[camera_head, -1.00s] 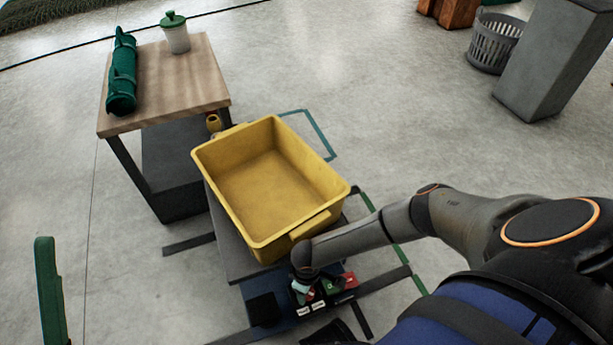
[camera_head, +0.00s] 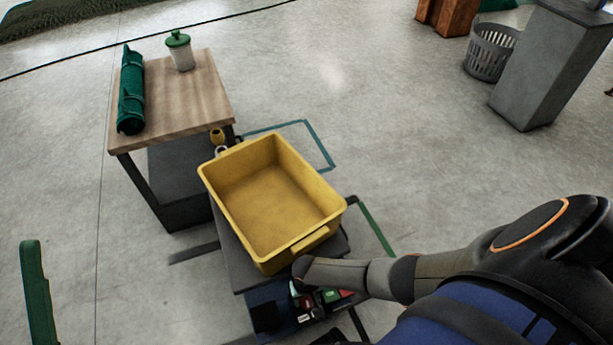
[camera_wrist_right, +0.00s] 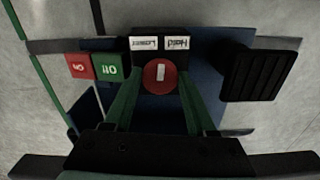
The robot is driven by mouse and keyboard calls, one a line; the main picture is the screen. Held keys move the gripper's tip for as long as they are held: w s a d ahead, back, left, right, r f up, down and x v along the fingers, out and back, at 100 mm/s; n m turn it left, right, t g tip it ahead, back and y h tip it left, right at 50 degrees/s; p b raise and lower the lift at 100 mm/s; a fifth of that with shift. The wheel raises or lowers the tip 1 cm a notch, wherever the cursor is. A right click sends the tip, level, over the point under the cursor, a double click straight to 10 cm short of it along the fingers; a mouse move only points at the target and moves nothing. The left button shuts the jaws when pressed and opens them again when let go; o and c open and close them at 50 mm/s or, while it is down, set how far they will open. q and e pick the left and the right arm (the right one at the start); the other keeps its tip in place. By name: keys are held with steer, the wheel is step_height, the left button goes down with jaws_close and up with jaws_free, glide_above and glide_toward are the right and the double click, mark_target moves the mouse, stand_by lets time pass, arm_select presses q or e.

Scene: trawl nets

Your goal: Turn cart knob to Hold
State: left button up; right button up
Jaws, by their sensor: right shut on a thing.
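The cart's control panel (camera_head: 264,293) sits below the yellow bin in the head view, partly hidden by my right arm. In the right wrist view, the red knob (camera_wrist_right: 151,83) has a white mark that stands upright in the picture. The Hold label (camera_wrist_right: 177,43) and the Lower label (camera_wrist_right: 145,43) lie just above the knob, upside down, the mark between them. My right gripper (camera_wrist_right: 160,77) has its green fingers on both sides of the knob, shut on it.
The yellow bin (camera_head: 236,215) is close behind the panel. A wooden table (camera_head: 190,98) stands at left.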

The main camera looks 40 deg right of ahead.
steer(key=m+p, duration=0.1)
steer(key=m, duration=0.2)
steer(key=shift+s+m, duration=0.1)
steer(key=shift+m, duration=0.2)
steer(key=shift+m+p, duration=0.4)
steer(key=shift+m, duration=1.5)
steer(key=shift+d+m, duration=0.1)
steer(key=shift+m, duration=0.2)
steer(key=o, duration=1.4)
steer(key=shift+c, duration=0.2)
